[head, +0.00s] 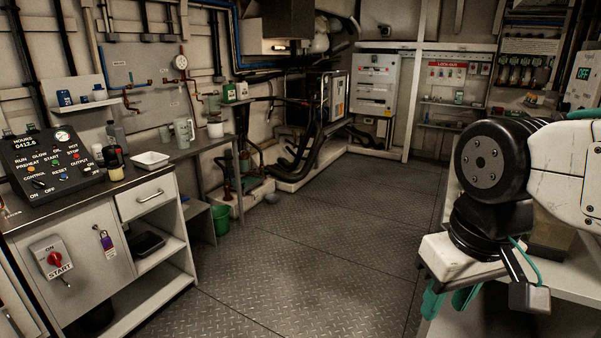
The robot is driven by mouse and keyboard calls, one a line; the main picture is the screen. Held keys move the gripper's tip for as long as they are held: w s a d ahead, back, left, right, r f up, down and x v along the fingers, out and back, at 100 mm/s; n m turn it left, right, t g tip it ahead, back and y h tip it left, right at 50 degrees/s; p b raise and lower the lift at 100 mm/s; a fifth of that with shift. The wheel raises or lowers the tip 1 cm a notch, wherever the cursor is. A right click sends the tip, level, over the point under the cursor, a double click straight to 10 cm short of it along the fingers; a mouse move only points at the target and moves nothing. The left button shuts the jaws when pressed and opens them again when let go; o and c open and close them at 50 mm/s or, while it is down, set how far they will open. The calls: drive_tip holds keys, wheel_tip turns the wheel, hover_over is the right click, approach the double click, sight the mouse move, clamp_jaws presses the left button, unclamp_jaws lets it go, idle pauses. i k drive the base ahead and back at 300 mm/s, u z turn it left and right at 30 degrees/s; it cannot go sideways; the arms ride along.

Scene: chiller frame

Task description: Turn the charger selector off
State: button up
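No label reading "charger" is legible, so I cannot tell which control is the charger selector. A grey box with a red rotary knob (54,258), marked ON above and START below, is on the front of the left cabinet. A black sloped control panel (52,166) on that cabinet has small switches marked CONTROL, RESET and OUTPUT. A pale box with a green-lit OFF display (582,74) is at the right edge, partly cut off. My gripper (447,305) hangs at the lower right, with its teal fingers apart and nothing visible between them. It is far from the left cabinet.
The metal floor (320,235) is open in the middle. A purple padlock tag (105,243) hangs beside the red knob. A green bucket (221,219) stands by the left bench. A white cabinet (375,85) and a lock-out board (458,80) are on the back wall.

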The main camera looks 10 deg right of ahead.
sight(565, 107)
drive_tip(key=i, duration=5.25)
drive_tip(key=z, duration=4.35)
drive_tip(key=i, duration=1)
